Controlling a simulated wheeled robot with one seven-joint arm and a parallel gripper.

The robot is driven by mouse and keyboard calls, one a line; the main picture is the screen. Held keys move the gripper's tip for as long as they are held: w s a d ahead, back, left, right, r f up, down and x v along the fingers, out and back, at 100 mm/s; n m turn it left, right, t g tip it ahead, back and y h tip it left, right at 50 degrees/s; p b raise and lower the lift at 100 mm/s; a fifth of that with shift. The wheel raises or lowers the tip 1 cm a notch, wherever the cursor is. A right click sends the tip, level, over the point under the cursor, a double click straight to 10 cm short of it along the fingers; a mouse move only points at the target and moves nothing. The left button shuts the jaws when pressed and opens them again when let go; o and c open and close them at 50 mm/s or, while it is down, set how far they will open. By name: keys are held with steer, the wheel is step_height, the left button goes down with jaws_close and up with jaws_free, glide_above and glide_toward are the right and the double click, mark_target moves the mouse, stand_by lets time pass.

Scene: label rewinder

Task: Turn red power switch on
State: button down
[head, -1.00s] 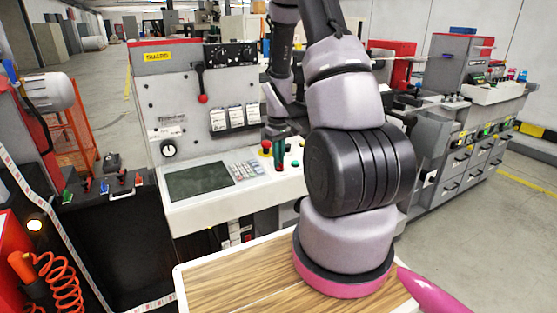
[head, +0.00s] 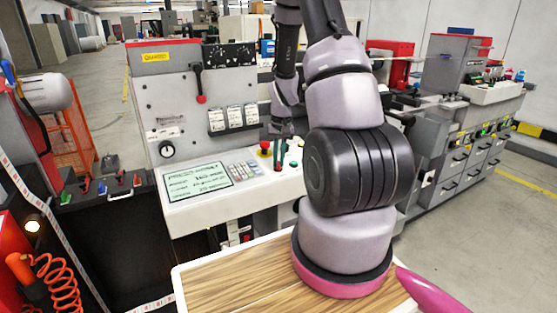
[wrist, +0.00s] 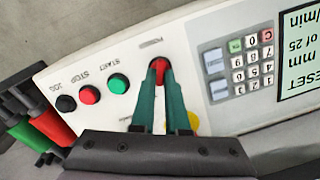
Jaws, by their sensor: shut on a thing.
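The red power switch (wrist: 159,66) is on the white control panel (wrist: 215,22), under a small label in the wrist view. My gripper (wrist: 160,78) has its two green fingers closed around the switch, with red showing between the tips.
Green start (wrist: 118,83), red stop (wrist: 89,95) and black jog (wrist: 65,103) buttons sit beside the switch. A red knob on a yellow base (head: 264,149) stands close to my fingers. A keypad (head: 243,170) lies between display and buttons.

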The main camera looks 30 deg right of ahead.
stand_by(0.3)
steer(key=c, duration=0.9)
jaws_free()
steer(key=shift+r, duration=0.15)
steer(key=r, duration=1)
steer(key=shift+s+d+r, duration=0.1)
steer(key=shift+d+r, duration=0.15)
steer(key=shift+d, duration=0.1)
steer(key=s+a+r+t, duration=0.2)
steer(key=s+a+r, duration=0.3)
steer(key=r, duration=0.3)
steer(key=s+a+r+t, duration=0.2)
steer(key=s+a+r, duration=0.2)
steer(key=s+r, duration=0.4)
steer(key=s+a+r+t+y, duration=0.1)
steer(key=s+a+r+t, duration=0.2)
steer(key=r, duration=0.6)
steer(key=shift+s+a+r, duration=0.1)
steer(key=shift+s+a, duration=0.6)
steer(key=shift+s, duration=0.2)
steer(key=shift+s+a+r, duration=0.1)
steer(key=shift+s+a, duration=0.55)
steer(key=shift+s, duration=0.25)
